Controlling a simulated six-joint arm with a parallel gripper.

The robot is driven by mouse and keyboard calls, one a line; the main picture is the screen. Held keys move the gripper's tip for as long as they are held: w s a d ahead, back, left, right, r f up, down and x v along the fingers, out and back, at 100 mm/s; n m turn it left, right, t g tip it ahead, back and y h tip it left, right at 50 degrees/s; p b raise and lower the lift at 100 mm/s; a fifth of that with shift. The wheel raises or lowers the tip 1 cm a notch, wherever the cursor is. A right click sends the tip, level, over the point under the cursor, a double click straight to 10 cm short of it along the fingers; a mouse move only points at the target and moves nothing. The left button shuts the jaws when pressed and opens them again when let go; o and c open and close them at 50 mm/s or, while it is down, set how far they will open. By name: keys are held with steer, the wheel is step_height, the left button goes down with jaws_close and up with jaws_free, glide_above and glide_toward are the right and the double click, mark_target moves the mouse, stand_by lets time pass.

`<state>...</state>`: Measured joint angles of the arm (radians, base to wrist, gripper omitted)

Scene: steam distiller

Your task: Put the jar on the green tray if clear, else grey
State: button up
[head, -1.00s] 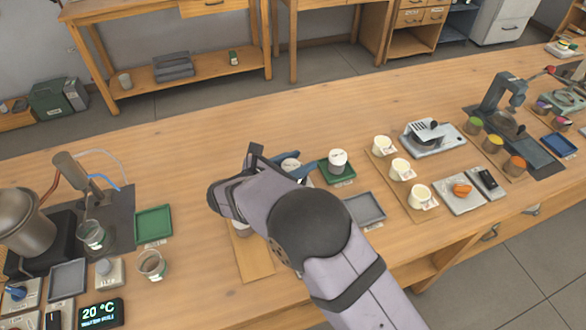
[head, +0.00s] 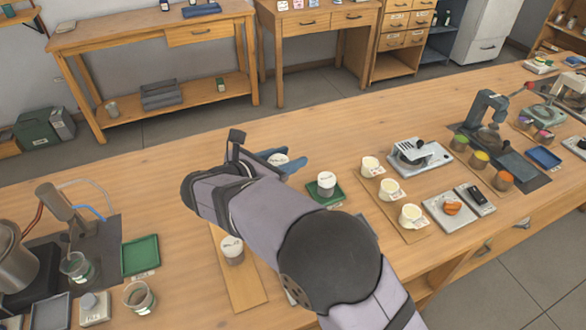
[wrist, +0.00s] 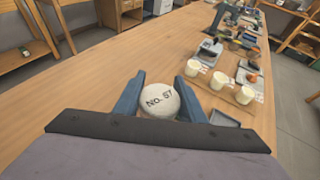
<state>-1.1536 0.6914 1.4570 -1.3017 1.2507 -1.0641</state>
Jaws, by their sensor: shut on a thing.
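My gripper (head: 275,160) is shut on a jar with a white lid (head: 278,160), held above the bench. A second white-lidded jar (head: 327,183) stands on the green tray (head: 326,199), to the right of my gripper. The grey tray (head: 367,224) is mostly hidden behind my arm; a corner of it shows in the wrist view (wrist: 222,118), and it cannot be judged fully. The held jar's body is largely hidden.
Another lidded jar (head: 232,250) stands on a wooden board (head: 245,290). A second green tray (head: 140,255), empty, and a second grey tray (head: 50,310) lie by the distiller at left. Several cream cups stand on a board (head: 400,228) at right. The bench behind my gripper is clear.

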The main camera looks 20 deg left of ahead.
steer(key=shift+r, duration=0.15)
steer(key=shift+w+d+r+p, duration=0.15)
steer(key=shift+r+p, duration=0.1)
steer(key=shift+p, duration=0.1)
steer(key=w+d+r+m+h+p, duration=0.2)
steer(key=w+d+r+p, duration=0.25)
steer(key=d+p, duration=0.4)
steer(key=s+d+f+m+g+h+p, duration=0.1)
steer(key=s+d+f+p, duration=0.1)
steer(key=d, duration=0.4)
steer(key=s+d+f+m+g+h+p, duration=0.1)
steer(key=s+d+f+p, duration=0.1)
steer(key=d, duration=0.4)
step_height(320, 180, down, 3)
steer(key=shift+s+d+r+h, duration=0.1)
steer(key=shift+s+d+h, duration=0.2)
steer(key=shift+s, duration=0.2)
steer(key=shift+m, duration=0.3)
steer(key=shift+f+p, duration=1.2)
steer(key=shift+f, duration=3.8)
